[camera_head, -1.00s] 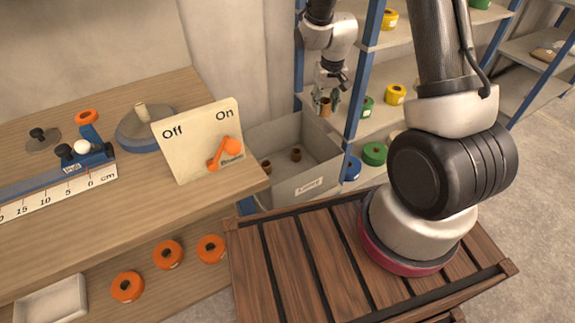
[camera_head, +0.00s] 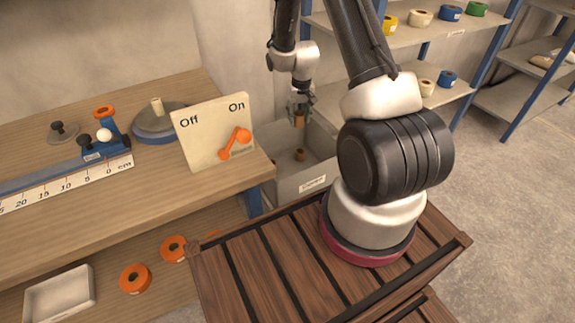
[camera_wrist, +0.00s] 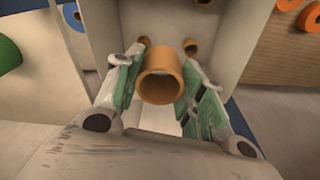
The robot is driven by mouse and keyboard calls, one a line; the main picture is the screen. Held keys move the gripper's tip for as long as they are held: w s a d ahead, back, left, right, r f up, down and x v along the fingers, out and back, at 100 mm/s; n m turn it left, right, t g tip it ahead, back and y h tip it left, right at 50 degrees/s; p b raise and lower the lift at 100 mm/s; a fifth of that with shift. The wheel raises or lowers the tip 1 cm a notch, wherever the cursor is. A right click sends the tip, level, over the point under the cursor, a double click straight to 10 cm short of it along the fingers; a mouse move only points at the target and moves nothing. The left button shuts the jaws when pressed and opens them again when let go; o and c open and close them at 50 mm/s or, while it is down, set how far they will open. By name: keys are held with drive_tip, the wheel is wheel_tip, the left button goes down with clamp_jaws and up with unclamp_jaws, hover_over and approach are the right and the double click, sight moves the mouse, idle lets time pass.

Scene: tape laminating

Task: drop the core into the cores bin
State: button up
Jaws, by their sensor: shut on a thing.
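A brown cardboard core (camera_wrist: 160,76) is held between the green-padded fingers of my gripper (camera_wrist: 158,92) in the wrist view. In the head view the core (camera_head: 299,119) hangs below my gripper (camera_head: 299,108), small and partly hidden by the fingers. The grey cores bin (camera_head: 306,180) stands on the floor beside the workbench, with a label on its front. The held core appears over the bin's opening. Other brown cores lie in the bin; one core (camera_head: 299,155) shows in the head view and another core (camera_wrist: 190,46) in the wrist view.
The workbench (camera_head: 100,205) with the Off/On panel (camera_head: 215,132) stands left of the bin. Shelves (camera_head: 400,110) with coloured tape rolls stand to the right. Orange rolls (camera_head: 135,278) and a white tray (camera_head: 58,293) sit on the lower shelf.

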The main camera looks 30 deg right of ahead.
drive_tip(key=shift+f, duration=2.4)
drive_tip(key=o, duration=0.8)
drive_tip(key=shift+o, duration=0.2)
wheel_tip(320, 180, up, 12)
hover_over(298, 126)
drive_tip(key=shift+w+d, duration=0.25)
drive_tip(key=shift+d, duration=0.15)
